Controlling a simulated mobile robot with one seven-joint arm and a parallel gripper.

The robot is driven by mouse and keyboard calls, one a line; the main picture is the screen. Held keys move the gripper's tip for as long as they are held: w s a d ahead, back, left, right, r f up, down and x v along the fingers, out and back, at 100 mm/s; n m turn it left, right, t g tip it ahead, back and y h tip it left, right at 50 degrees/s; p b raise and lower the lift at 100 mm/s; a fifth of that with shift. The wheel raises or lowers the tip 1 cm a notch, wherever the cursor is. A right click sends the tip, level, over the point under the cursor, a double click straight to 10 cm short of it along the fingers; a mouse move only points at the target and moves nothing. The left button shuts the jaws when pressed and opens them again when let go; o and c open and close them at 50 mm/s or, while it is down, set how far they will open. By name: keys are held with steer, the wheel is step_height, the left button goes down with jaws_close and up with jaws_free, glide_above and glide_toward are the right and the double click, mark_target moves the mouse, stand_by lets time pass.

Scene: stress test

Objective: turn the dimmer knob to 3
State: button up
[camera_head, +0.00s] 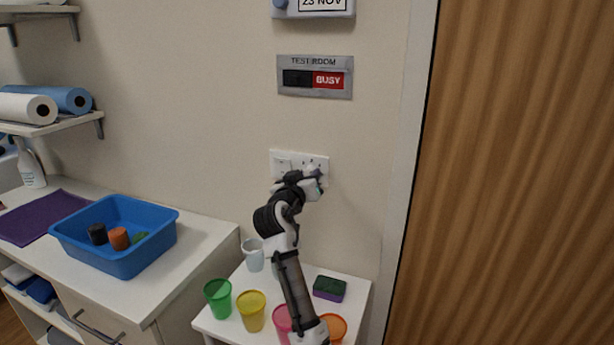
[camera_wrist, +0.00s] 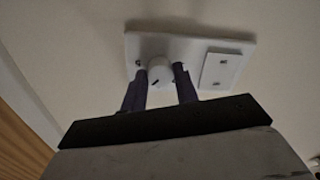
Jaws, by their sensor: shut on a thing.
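The dimmer knob (camera_wrist: 160,72) is a round white knob with a dark mark, on a white wall plate (camera_wrist: 190,47). The plate also carries a square rocker switch (camera_wrist: 221,70) beside the knob. In the head view the plate (camera_head: 283,155) is on the wall above the small table, and my gripper (camera_head: 318,177) is at its right part, covering the knob. In the wrist view my gripper (camera_wrist: 160,78) has its two dark fingers on either side of the knob, shut on it. The numbers around the knob are too small and dark to read.
A "TEST ROOM / BUSY" sign (camera_head: 316,77) hangs above the plate. A wooden door (camera_head: 510,180) stands to the right. Below, a white table (camera_head: 357,290) bears several coloured cups and a sponge (camera_head: 329,288). A blue tray (camera_head: 75,250) is on the left counter.

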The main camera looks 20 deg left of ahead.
steer(key=n+p, duration=0.1)
steer(key=n, duration=0.3)
steer(key=shift+r+p, duration=0.1)
steer(key=shift+p, duration=0.2)
steer(key=shift+n+p, duration=0.6)
steer(key=shift+n, duration=0.9)
steer(key=o, duration=1)
steer(key=shift+c, duration=0.2)
steer(key=s+b, duration=0.4)
steer(key=s, duration=1)
steer(key=shift+r, duration=0.2)
steer(key=shift+w, duration=0.1)
